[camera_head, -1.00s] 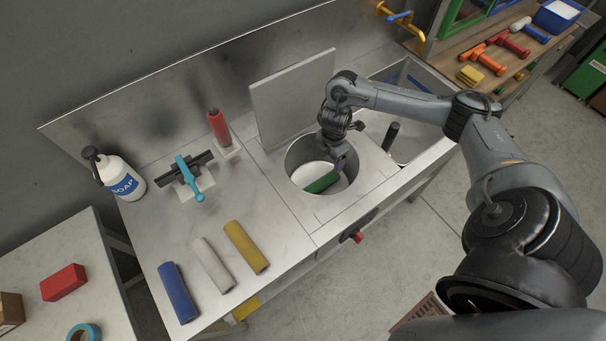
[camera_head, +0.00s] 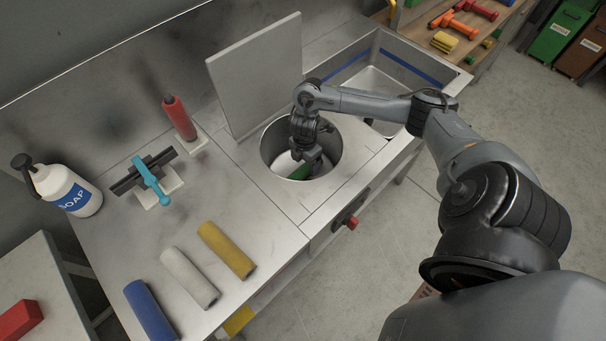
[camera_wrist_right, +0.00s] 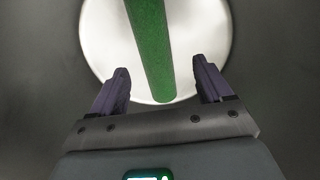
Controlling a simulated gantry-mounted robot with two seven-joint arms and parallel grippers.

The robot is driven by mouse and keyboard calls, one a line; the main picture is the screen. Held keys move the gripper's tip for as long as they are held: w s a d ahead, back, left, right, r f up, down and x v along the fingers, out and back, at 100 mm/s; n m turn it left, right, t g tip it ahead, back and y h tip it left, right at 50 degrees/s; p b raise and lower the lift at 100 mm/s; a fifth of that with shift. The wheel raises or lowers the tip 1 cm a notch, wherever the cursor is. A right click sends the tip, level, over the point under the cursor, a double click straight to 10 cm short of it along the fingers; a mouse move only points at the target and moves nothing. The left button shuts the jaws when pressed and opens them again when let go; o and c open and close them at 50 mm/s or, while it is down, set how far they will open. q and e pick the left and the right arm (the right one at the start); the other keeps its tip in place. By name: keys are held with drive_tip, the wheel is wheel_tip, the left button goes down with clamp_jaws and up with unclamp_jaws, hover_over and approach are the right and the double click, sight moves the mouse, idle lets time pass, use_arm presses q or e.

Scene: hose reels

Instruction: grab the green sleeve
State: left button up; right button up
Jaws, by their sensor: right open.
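The green sleeve (camera_head: 299,172) is inside the round metal basin (camera_head: 332,150) in the counter, mostly hidden by my right gripper in the head view. In the right wrist view the sleeve (camera_wrist_right: 150,50) runs from the top edge down to between the fingertips, over a white disc (camera_wrist_right: 205,40). My right gripper (camera_wrist_right: 163,85) is open, with one finger on each side of the sleeve's near end and a gap on both sides. In the head view my right gripper (camera_head: 312,165) reaches down into the basin. My left gripper is not in view.
A grey upright panel (camera_head: 255,75) stands behind the basin. Blue (camera_head: 150,312), white (camera_head: 189,278) and yellow (camera_head: 226,250) sleeves lie on the counter at left. A red-handled tool (camera_head: 180,119), a blue-handled squeegee (camera_head: 151,180) and a soap bottle (camera_head: 66,190) stand farther back.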

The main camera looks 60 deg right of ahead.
sight(303, 169)
drive_tip(key=shift+w+f+b, duration=0.2)
drive_tip(key=shift+f+b, duration=0.35)
drive_tip(key=shift+f, duration=0.6)
drive_tip(key=shift+w+f+b, duration=0.15)
drive_tip(key=shift+f+b, duration=0.35)
drive_tip(key=shift+f, duration=1.1)
drive_tip(key=shift+c, duration=0.7)
drive_tip(key=c, duration=1)
